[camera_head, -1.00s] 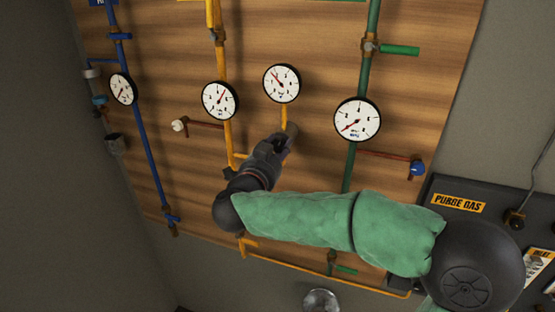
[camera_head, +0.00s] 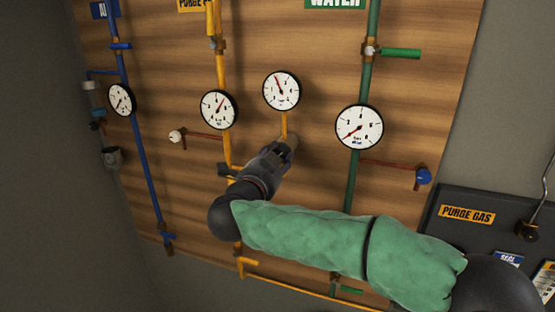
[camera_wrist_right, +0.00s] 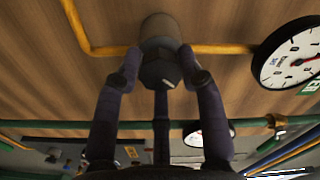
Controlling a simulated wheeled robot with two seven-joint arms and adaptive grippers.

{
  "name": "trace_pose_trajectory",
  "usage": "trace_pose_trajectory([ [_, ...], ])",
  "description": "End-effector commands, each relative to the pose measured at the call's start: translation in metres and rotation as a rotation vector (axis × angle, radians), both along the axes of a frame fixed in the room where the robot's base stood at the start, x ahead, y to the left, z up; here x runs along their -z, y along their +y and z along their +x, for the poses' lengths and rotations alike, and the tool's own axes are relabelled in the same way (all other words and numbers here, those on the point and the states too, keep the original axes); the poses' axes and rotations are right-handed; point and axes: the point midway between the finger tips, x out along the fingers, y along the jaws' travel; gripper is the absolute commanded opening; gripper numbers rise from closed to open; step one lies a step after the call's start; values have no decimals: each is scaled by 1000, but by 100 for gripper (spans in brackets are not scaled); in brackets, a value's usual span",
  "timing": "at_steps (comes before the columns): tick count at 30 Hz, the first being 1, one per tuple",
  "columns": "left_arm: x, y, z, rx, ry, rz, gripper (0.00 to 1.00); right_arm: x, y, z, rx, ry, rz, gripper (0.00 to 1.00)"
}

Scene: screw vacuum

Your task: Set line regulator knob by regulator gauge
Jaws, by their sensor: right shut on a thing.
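The regulator gauge (camera_head: 281,90) is a round white dial with a black rim and a red needle pointing up and slightly left. It sits on a yellow pipe, above my right gripper (camera_head: 284,150). In the right wrist view, a gauge (camera_wrist_right: 290,55) shows at the right edge, partly cut off. The line regulator knob (camera_wrist_right: 159,70) is dark and faceted, below a grey cylindrical body (camera_wrist_right: 160,28) on the yellow pipe. My right gripper's fingers (camera_wrist_right: 160,74) are closed around the knob. In the head view the gripper hides the knob. My left gripper is not in view.
Other gauges hang on the blue pipe (camera_head: 120,100), the yellow pipe (camera_head: 219,110) and the green pipe (camera_head: 359,127). Valve handles stick out, including a green one (camera_head: 400,53) and a blue one (camera_head: 423,176). A dark purge gas panel (camera_head: 450,190) is at right.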

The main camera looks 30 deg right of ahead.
Motion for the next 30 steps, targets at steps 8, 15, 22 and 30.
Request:
trace_pose_trajectory([
  [8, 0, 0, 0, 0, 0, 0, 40, 7, 3, 2, -6, 15, 1, 59],
  [15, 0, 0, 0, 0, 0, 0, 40, 3, 1, 1, -3, 8, 0, 63],
  [22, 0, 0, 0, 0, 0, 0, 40, 2, 7, -4, -5, 4, -1, 63],
  [30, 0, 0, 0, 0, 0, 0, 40, 2, 44, -34, -9, 5, -2, 63],
])
